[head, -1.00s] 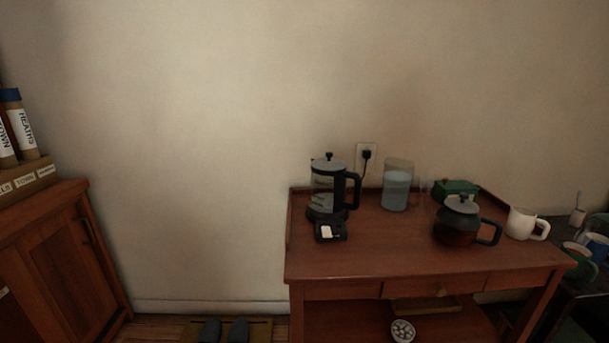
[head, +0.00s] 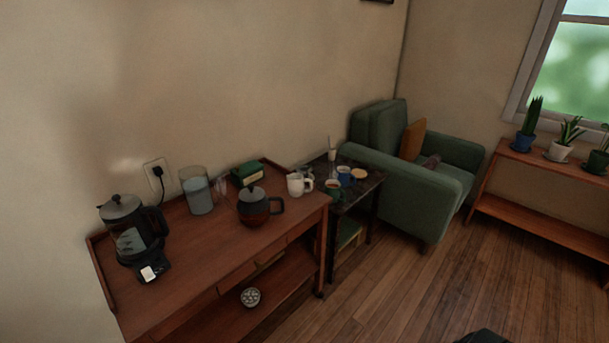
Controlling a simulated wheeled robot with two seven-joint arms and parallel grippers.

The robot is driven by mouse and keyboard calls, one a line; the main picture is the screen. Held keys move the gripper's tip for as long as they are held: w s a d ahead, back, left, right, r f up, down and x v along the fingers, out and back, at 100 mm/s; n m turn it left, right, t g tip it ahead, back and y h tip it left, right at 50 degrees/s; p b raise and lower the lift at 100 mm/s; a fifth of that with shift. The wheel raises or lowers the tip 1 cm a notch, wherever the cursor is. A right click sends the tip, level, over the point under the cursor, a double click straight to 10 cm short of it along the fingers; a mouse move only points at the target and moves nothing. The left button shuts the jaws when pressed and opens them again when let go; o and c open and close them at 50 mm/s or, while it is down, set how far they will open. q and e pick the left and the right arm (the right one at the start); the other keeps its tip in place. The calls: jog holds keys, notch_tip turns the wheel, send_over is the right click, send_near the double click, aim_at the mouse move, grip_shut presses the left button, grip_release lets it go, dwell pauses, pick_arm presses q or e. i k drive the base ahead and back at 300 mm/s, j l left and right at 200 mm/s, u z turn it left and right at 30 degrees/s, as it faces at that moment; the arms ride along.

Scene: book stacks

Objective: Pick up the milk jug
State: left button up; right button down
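A small white jug (head: 295,185) with its handle to the right stands upright near the right end of the wooden side table (head: 205,245) in the head view. It is the thing that best fits the milk jug. Nothing holds it. A dark teapot (head: 254,207) with a grey lid stands to its left.
The table also bears a kettle (head: 130,230), a water-filled glass jug (head: 197,194) and a green box (head: 246,173). A dark low table (head: 361,190) with several cups adjoins it, before a green armchair (head: 440,184). Wooden floor (head: 400,290) lies open at the front right.

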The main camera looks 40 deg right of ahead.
aim_at(301, 185)
jog(key=z, duration=1.05)
